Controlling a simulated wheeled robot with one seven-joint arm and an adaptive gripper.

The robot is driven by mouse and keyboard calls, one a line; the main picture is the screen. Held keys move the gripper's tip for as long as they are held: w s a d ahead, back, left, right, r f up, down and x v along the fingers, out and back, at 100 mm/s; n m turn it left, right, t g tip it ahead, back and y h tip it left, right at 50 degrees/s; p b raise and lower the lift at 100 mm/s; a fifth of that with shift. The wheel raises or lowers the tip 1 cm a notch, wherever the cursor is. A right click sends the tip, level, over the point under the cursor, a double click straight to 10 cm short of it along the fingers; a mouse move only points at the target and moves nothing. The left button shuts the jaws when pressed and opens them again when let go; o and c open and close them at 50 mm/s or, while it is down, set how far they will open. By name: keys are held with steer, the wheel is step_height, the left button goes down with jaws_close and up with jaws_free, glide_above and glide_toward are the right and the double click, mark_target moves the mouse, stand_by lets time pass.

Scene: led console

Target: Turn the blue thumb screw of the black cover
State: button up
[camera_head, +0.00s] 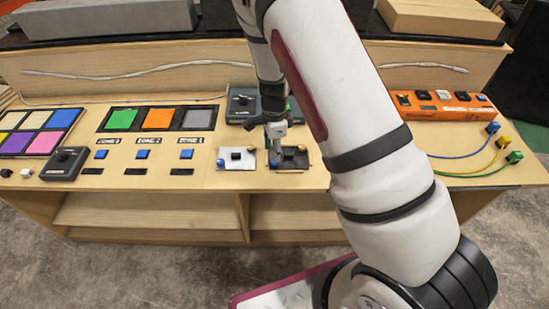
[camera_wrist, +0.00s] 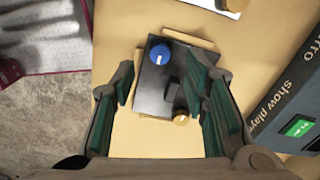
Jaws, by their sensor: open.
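The black cover (camera_wrist: 152,97) is a flat dark plate in the middle of the wrist view, with a dark raised block on it. The blue thumb screw (camera_wrist: 160,55) has a round knob with a pale line and sits near one end of the cover. A brass-coloured knob (camera_wrist: 181,119) sits near the other end. My gripper (camera_wrist: 160,85) is open above the cover, its green-padded fingers on either side and nothing between them held. In the head view, my gripper (camera_head: 276,131) points down over the black cover (camera_head: 305,163), partly hiding it.
A white plate (camera_head: 236,165) lies left of the cover. A dark grey box (camera_wrist: 297,95) with a green display stands close to my right finger. Blue buttons (camera_head: 143,154) and coloured panels (camera_head: 158,118) are farther left; an orange box (camera_head: 445,113) and coloured cables (camera_head: 470,155) are right.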

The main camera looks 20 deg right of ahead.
steer(key=shift+f, duration=2.45)
jaws_close()
